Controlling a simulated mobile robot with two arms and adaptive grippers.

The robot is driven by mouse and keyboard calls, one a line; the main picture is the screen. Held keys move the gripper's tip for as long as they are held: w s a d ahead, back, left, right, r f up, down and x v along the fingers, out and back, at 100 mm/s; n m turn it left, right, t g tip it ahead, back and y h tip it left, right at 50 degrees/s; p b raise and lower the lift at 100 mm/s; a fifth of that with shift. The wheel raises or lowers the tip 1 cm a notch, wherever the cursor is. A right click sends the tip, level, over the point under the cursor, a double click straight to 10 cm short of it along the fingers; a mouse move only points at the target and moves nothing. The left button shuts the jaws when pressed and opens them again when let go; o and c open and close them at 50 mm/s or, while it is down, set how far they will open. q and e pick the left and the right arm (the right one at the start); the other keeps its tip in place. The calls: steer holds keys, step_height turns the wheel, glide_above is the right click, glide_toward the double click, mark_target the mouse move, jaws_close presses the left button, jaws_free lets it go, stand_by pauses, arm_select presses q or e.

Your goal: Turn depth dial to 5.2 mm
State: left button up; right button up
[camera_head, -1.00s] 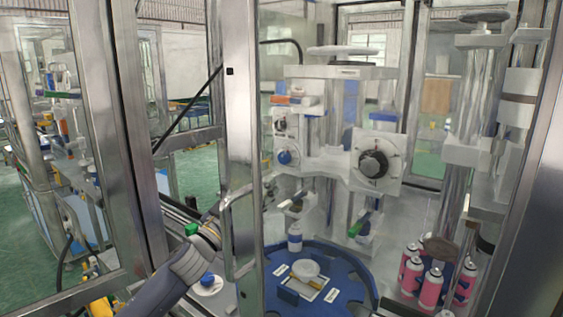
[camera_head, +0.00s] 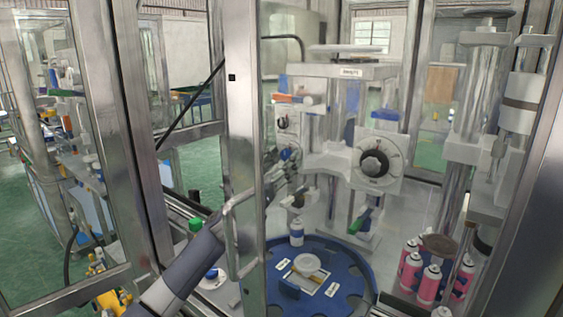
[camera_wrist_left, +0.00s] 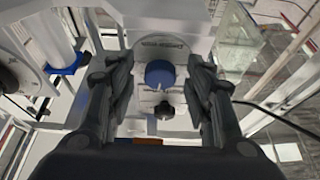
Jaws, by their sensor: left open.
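The blue dial (camera_wrist_left: 160,75) sits on a white panel with printed lettering, centred between my left fingers in the left wrist view. I take it to be the depth dial; its reading is too small to tell. My left gripper (camera_wrist_left: 158,68) is open, with a finger on either side of the dial; I cannot tell whether they touch it. In the head view my left gripper (camera_head: 288,168) is at the dial (camera_head: 289,154) on the white machine, and my forearm passes behind the door post. My right gripper is not in view.
A small black knob (camera_wrist_left: 164,110) lies close to the blue dial. A larger dark knob (camera_head: 375,164) is on a scaled plate to the right. A blue rotary table (camera_head: 347,255) is below, with pink cans (camera_head: 428,285) at right. The metal door post (camera_head: 243,120) stands close to my arm.

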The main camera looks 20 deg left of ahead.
arm_select(q)
steer(key=c, duration=1.1)
steer(key=shift+a+m, duration=0.1)
steer(key=shift+m, duration=0.4)
steer(key=shift+w+a+r+m+g+h+p, duration=0.1)
steer(key=shift+m+g+h+p, duration=0.45)
steer(key=shift+m, duration=1.35)
steer(key=shift+s+a+r+m+g+h+p, duration=0.1)
steer(key=shift+m+g+h, duration=0.8)
steer(key=shift+m, duration=1)
steer(key=shift+w+a+m+g+h+p, duration=0.1)
steer(key=shift+m+g+h+p, duration=0.3)
steer(key=shift+m+h, duration=1.05)
steer(key=shift+m+y, duration=0.5)
steer(key=shift+m, duration=0.15)
steer(key=o, duration=1.1)
